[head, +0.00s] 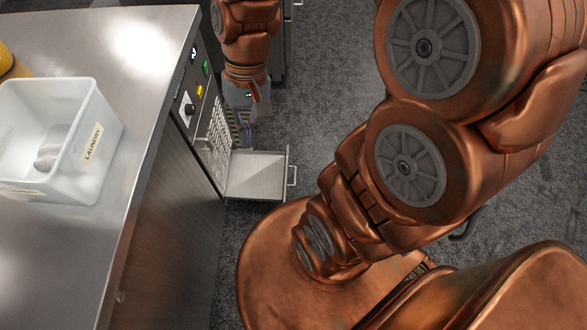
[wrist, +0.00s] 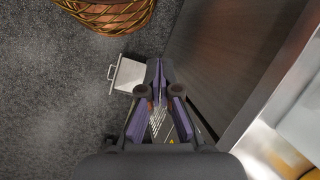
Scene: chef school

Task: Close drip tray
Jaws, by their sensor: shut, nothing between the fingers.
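The drip tray (head: 258,174) is a shallow metal tray with a handle at its outer end. In the head view it sticks out to the right from the low front of the steel unit, so it stands open. In the wrist view the tray (wrist: 131,75) shows beyond my fingers, its handle pointing left. My gripper (head: 248,135) hangs close to the unit's front panel, behind the tray in the head view. In the wrist view my gripper (wrist: 158,80) has its fingertips together with nothing between them. Whether a finger touches the tray cannot be told.
The steel counter (head: 130,40) with its control panel (head: 192,105) borders the left. A white laundry bin (head: 60,140) stands on it. My copper arm and base fill the right. Grey floor (head: 330,60) is clear beyond the tray's handle.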

